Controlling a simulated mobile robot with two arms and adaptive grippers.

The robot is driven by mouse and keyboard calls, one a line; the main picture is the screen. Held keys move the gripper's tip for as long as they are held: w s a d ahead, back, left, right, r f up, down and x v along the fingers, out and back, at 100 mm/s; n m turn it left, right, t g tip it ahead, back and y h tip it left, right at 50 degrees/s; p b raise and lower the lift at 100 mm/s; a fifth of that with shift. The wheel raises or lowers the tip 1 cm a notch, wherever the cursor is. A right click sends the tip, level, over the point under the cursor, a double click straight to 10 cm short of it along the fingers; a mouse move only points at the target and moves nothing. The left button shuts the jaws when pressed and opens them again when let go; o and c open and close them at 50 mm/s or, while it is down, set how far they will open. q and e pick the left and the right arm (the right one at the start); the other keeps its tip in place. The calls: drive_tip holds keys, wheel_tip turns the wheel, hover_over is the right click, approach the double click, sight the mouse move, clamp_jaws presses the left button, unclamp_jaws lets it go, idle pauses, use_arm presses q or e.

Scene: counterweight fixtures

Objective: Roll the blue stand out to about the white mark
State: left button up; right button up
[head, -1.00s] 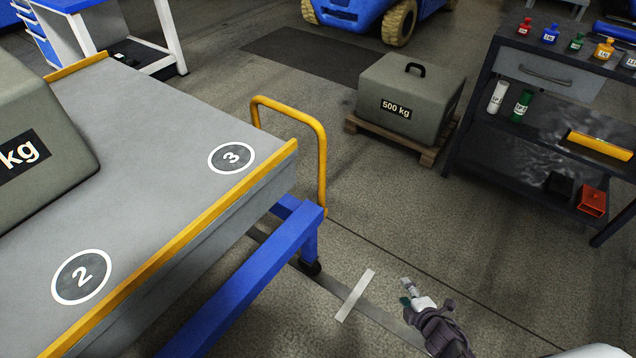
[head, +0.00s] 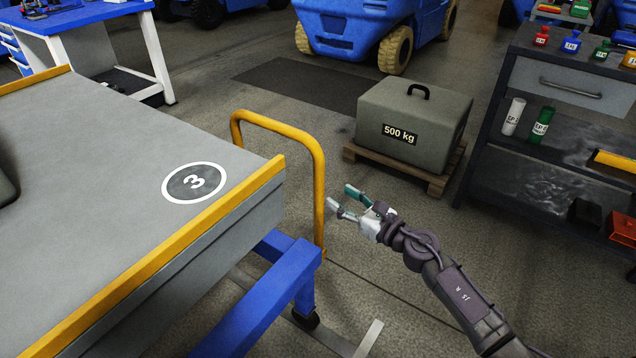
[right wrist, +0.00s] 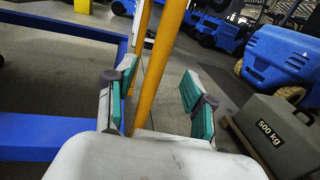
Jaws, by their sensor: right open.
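The blue stand (head: 268,300) is at the left of the head view, on castors, under a grey top with yellow edges. Its yellow handle (head: 319,190) rises at the near right end; it also shows in the right wrist view (right wrist: 158,70). My right gripper (head: 341,198) is open just right of the handle's upright bar. In the right wrist view the bar appears between the two open fingers, nearer the left one; contact cannot be told. The white mark (head: 368,342) lies on the floor right of the stand's castor, partly cut off. My left gripper is out of view.
A 500 kg weight (head: 415,120) sits on a wooden pallet (head: 437,182) behind my gripper. A dark shelf (head: 495,130) with bottles stands at the right. A blue forklift (head: 350,35) and a workbench (head: 105,22) are at the back. The floor around the mark is clear.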

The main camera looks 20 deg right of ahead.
sight(323, 185)
drive_tip(key=x, duration=0.8)
drive_tip(key=shift+w+a+b, duration=0.1)
drive_tip(key=shift+w+b, duration=0.15)
drive_tip(key=shift+b, duration=0.05)
clamp_jaws()
